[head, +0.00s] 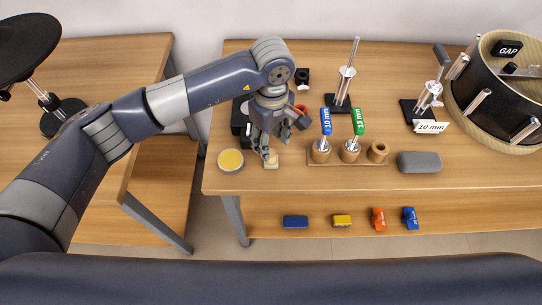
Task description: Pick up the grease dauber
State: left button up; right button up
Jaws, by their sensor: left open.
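My left gripper (266,152) points down over the near left part of the workbench, with its jaws open. A small pale block (272,163), which may be the grease dauber, sits right at its fingertips. The fingers partly cover it, and I cannot tell whether they touch it. A round tin of yellow grease (230,160) stands just left of the gripper. My right gripper is not in view.
A wooden rack (345,162) holds tools with blue (326,121) and green (359,121) handles right of the gripper. A grey case (419,162) lies farther right. Dark items (240,118) and a metal stand (345,85) are behind. A large drum (500,95) fills the right end.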

aim_at(271, 153)
pick_arm(q)
jog(key=shift+f, duration=0.85)
jog(key=f+p, duration=0.1)
jog(key=f, duration=0.1)
jog(key=f+p, duration=0.1)
jog(key=f, duration=0.1)
jog(key=shift+w+f+p, duration=0.2)
jog(key=shift+f+p, duration=0.15)
jog(key=shift+f, duration=0.35)
jog(key=c, duration=1.1)
